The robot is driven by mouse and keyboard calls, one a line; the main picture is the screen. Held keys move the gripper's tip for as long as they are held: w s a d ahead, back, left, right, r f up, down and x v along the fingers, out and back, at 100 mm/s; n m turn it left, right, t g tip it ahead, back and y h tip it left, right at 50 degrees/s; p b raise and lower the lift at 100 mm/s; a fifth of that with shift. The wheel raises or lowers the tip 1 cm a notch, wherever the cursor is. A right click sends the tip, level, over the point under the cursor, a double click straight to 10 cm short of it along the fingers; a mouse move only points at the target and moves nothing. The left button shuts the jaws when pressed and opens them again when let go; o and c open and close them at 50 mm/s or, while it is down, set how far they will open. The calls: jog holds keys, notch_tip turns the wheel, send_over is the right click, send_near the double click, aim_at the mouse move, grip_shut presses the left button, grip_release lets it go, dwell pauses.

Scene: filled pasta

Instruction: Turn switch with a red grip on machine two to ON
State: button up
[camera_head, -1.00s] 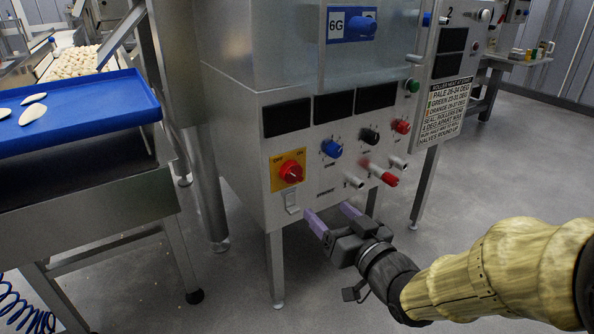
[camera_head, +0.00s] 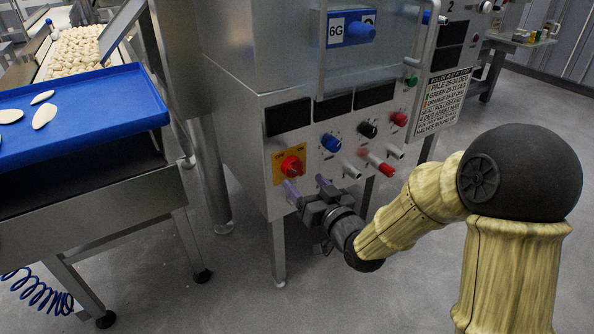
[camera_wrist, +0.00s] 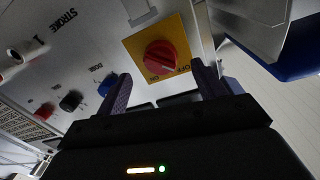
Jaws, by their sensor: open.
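A red rotary grip (camera_head: 292,166) sits on a yellow plate (camera_head: 279,177) at the lower left of the grey machine's front panel. The wrist view shows the red grip (camera_wrist: 160,57) upside down, with ON and OFF lettering at the edge of the yellow plate (camera_wrist: 132,45). Which label the grip points to is unclear. My gripper (camera_head: 304,182) is open and empty, just in front of and slightly below the grip. In the wrist view its fingers (camera_wrist: 160,72) stand on either side of the red grip, apparently without touching it.
Blue (camera_head: 331,142), black (camera_head: 367,129) and red (camera_head: 399,118) knobs and a red-tipped lever (camera_head: 385,169) are right of the plate. A blue tray (camera_head: 90,125) with pale pieces stands left. A notice (camera_head: 441,100) hangs right. Floor below is open.

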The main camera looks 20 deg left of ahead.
aim_at(296, 173)
jog(key=x, duration=0.5)
jog(key=shift+p, duration=0.35)
jog(key=shift+c, duration=0.2)
jog(key=c, duration=0.9)
